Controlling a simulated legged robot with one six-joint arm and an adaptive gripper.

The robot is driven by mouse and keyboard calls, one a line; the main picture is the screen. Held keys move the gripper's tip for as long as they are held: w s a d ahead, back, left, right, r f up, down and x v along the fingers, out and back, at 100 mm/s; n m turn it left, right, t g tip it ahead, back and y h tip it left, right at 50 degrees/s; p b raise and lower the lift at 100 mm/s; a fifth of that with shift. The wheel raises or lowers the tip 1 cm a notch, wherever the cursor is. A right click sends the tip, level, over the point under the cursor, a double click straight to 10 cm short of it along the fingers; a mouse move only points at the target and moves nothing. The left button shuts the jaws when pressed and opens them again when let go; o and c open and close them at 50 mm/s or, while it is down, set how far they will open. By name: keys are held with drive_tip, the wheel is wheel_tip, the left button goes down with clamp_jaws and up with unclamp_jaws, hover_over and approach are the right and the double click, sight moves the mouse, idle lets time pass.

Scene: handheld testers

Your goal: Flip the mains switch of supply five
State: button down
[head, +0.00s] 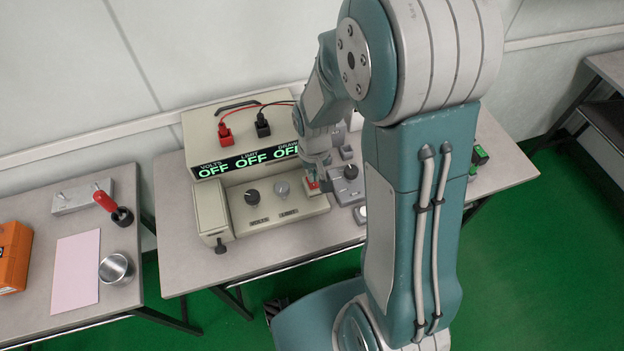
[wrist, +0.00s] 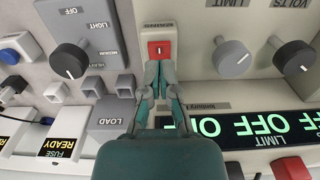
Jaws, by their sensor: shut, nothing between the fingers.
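The beige supply (head: 212,205) stands on the middle table, its VOLTS, LIMIT and third displays all reading OFF in green. Its red rocker switch (wrist: 161,49) sits in a pale surround at the top of the wrist view, seen upside down. It also shows in the head view as a small red patch (head: 312,185). My gripper (wrist: 161,66) is shut and empty. Its fingertips are just below the red switch in the wrist view; I cannot tell whether they touch it. No number five is readable on the supply.
A grey LIGHT/LOAD unit (wrist: 102,22) with knob and keys stands close beside the switch. LIMIT (wrist: 232,58) and VOLTS (wrist: 292,57) knobs are on the other side. Red (head: 225,131) and black (head: 262,125) plugs sit on top. A left table holds a cup (head: 116,268).

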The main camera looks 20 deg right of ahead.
sight(313, 185)
drive_tip(key=shift+f, duration=1.3)
idle(0.7)
drive_tip(key=shift+r, duration=3.5)
drive_tip(key=shift+r, duration=0.35)
drive_tip(key=s+r+t, duration=0.5)
drive_tip(key=s+r, duration=0.9)
drive_tip(key=r, duration=0.5)
drive_tip(key=shift+t, duration=0.3)
drive_tip(key=shift+d, duration=0.15)
